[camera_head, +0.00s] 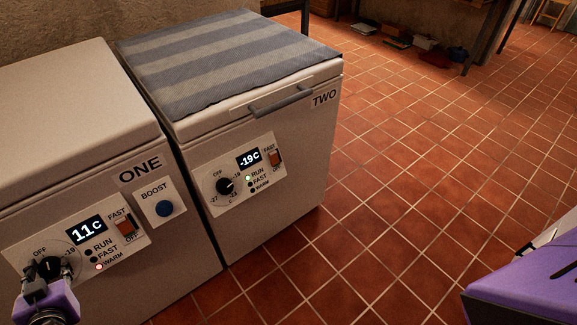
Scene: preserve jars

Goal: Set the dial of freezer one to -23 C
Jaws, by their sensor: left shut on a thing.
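Freezer ONE (172,259) is the white chest at the left. Its dial (50,265) is a black knob on the white front panel, with OFF and -19 printed around it. My left gripper (48,277) is at the lower left, shut on this dial and covering its lower part and the lower scale marks. I cannot tell where its pointer stands. The display (86,230) of freezer ONE reads about 11 C; I cannot tell if a decimal point is there. Its WARM lamp (99,266) is lit red.
Freezer TWO (285,165) stands close at the right, its display (248,158) reading -19C. A striped grey cloth (225,60) covers its lid. A BOOST button (164,208) and FAST switch (126,227) sit right of the dial.

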